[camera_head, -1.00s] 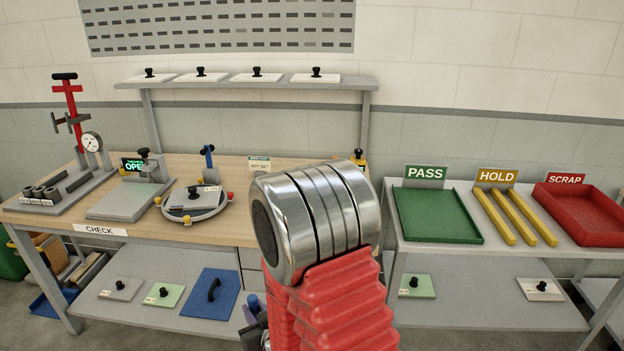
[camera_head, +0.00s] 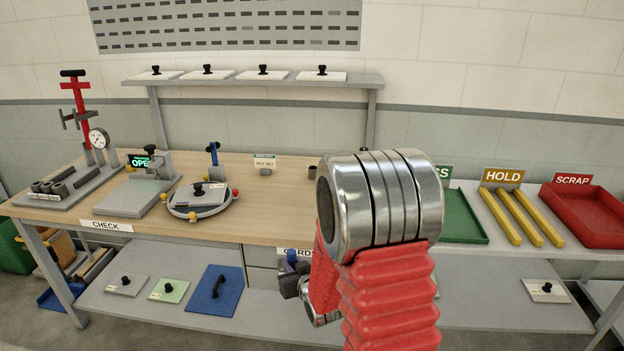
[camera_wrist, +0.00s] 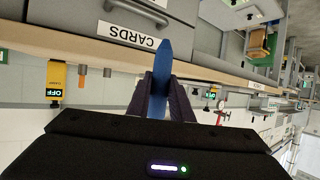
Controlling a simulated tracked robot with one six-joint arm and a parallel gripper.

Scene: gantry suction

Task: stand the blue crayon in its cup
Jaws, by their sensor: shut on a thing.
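The blue crayon (camera_wrist: 158,65) is held between the two dark fingers of my gripper (camera_wrist: 161,98) in the wrist view, with its pointed end sticking out beyond them. In the head view, my gripper (camera_head: 290,286) is low in front of the bench edge by the CARDS label, partly hidden by my red arm. A bit of blue crayon (camera_head: 290,253) shows above it. A small dark round thing (camera_head: 313,172) stands on the bench beside my arm, partly hidden; I cannot tell whether it is the crayon's cup.
The wooden bench (camera_head: 270,220) has a clear stretch right of the round turntable (camera_head: 200,200). A small sign (camera_head: 264,162) stands behind. The green tray (camera_head: 465,220), yellow bars (camera_head: 515,218) and red bin (camera_head: 585,215) are at right. A lower shelf (camera_head: 140,315) runs below.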

